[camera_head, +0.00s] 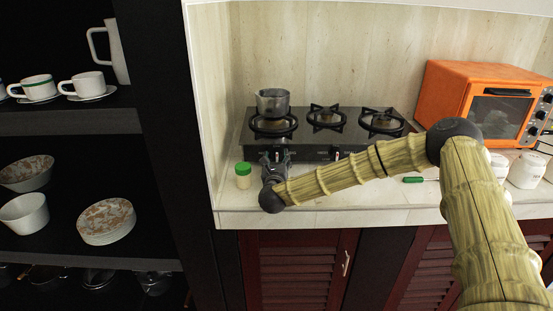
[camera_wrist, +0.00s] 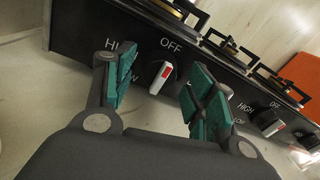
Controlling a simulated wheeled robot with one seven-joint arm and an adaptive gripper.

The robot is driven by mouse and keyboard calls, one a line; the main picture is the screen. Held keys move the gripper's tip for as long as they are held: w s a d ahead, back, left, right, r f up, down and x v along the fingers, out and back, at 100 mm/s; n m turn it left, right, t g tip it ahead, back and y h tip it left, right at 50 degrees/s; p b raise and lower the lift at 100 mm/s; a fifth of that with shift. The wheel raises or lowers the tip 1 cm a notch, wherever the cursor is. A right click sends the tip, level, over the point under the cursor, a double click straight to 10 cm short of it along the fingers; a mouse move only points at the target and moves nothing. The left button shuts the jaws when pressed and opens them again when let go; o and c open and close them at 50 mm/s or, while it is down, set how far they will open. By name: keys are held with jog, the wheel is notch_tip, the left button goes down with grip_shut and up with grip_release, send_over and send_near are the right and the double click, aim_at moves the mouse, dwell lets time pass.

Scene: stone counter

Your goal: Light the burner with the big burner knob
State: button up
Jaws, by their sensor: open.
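The gas stove (camera_head: 318,135) is black with three burners and knobs along its front face. A dark round knob (camera_wrist: 161,76) with a white and red pointer sits on that face in the wrist view. Its pointer points roughly to the OFF mark. My gripper (camera_wrist: 160,66) is open, its green-padded fingers on either side of this knob; I cannot tell if they touch it. In the head view my gripper (camera_head: 275,163) is at the stove's left front and hides that knob. No flame shows. I cannot tell which knob is bigger.
A second knob (camera_wrist: 268,122) is to the right of my right finger. A green-lidded jar (camera_head: 243,174) stands close left of my gripper. An orange toaster oven (camera_head: 449,88) is at right. A green-handled tool (camera_head: 413,180) lies on the counter.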

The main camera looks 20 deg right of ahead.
jog(key=shift+c, duration=0.3)
jog(key=c, duration=1)
jog(key=shift+n+b, duration=0.3)
jog(key=shift+b, duration=0.05)
jog(key=n+b, duration=0.2)
jog(key=n, duration=0.1)
jog(key=shift+f, duration=0.1)
jog(key=n+b, duration=0.2)
jog(key=n, duration=0.2)
jog(key=shift+n, duration=0.3)
jog(key=n+b, duration=0.1)
jog(key=n, duration=0.3)
jog(key=shift+n+t, duration=0.3)
jog(key=shift+n, duration=0.1)
jog(key=n+y, duration=0.1)
jog(key=n, duration=0.3)
jog(key=shift+n, duration=0.4)
